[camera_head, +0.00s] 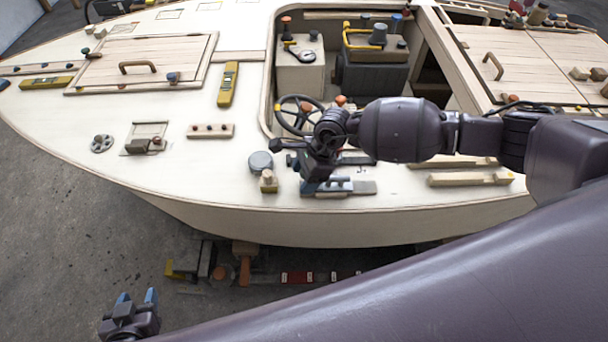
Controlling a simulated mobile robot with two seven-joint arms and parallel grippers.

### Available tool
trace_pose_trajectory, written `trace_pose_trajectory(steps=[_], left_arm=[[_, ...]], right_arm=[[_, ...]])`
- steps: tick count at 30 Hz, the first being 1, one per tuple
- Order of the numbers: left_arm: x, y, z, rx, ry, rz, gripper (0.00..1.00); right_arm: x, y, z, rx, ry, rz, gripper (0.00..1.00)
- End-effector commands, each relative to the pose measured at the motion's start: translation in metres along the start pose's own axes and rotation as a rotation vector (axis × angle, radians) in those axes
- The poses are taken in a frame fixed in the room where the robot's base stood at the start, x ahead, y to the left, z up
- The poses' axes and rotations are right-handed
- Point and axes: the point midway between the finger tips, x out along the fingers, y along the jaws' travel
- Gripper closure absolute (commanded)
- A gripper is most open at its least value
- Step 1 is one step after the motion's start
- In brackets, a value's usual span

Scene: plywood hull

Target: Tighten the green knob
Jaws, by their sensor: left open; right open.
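My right gripper (313,178) is open and points down over the near deck, close above a grey metal fitting (362,187). Whether it touches the fitting is unclear. My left gripper (137,298) is open and empty, low at the bottom left, over the floor and away from the hull.
The plywood hull (220,185) fills the view. A steering wheel (290,112) and a grey round cap (261,162) are near my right gripper. Yellow levels (228,84), a hatch (190,48) and wooden blocks (470,178) lie around. Tools lie on the floor below.

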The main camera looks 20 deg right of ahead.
Motion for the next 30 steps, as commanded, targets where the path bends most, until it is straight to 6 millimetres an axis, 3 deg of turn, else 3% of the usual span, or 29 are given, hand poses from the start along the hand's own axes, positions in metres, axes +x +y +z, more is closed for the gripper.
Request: trace_pose_trajectory(steps=[10, 20, 30], left_arm=[[0.0, 0.0, 0.0, 0.0, 0.0, 0.0, 0.52], [0.001, 0.0, -0.001, 0.001, 0.002, 0.0, 0.52], [-0.005, -0.001, -0.012, 0.001, 0.006, 0.0, 0.52]], right_arm=[[0.003, 0.0, 0.0, 0.001, 0.001, 0.0, 0.39], [0.003, 0.0, 0.0, 0.001, 0.0, 0.0, 0.89], [0.001, -0.001, 0.001, 0.127, 0.0, -0.052, 0.88]])
